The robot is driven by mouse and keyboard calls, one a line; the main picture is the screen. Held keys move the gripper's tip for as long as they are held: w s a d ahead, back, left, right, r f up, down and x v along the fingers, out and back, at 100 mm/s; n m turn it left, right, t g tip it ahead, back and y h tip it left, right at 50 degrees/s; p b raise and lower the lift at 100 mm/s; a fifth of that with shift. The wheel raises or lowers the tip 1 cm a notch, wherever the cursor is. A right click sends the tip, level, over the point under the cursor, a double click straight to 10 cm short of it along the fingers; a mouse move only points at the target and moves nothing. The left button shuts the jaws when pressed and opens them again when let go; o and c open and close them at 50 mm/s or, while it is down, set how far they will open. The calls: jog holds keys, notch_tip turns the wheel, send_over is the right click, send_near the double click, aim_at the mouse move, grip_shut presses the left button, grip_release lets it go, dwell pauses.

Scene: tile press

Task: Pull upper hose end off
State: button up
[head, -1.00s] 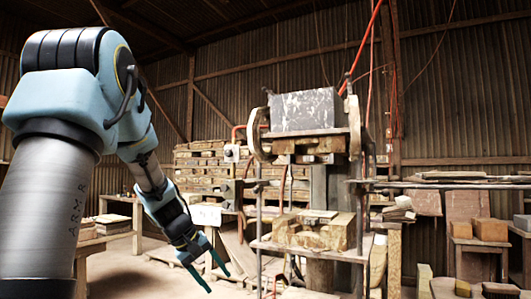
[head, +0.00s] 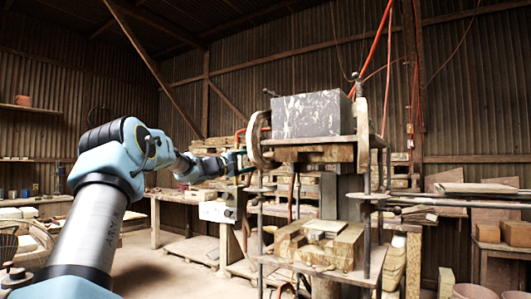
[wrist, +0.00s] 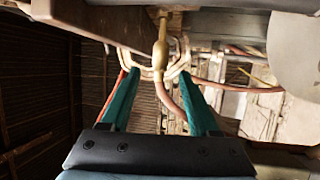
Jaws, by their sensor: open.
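The upper hose end (wrist: 160,62) shows in the wrist view as a brass fitting under the press head, with a reddish hose (wrist: 170,98) bending away below it. My gripper (wrist: 158,75) is open, its teal fingers on either side of the fitting. The fitting appears between the fingertips, with gaps on both sides; I cannot tell how far it lies in depth. In the head view my gripper (head: 240,163) is at the left side of the press, beside its round wheel (head: 256,140). The hose end is not clear there.
The tile press carries a grey block (head: 306,114) on top and a wooden lower stage (head: 318,244). In the wrist view the dark press underside (wrist: 215,22) is close above the fingers. A long bar (head: 450,200) sticks out to the right. Workbenches stand at left.

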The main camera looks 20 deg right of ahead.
aim_at(267, 156)
jog(key=shift+p+x, duration=0.95)
jog(key=shift+x, duration=1.3)
grip_shut()
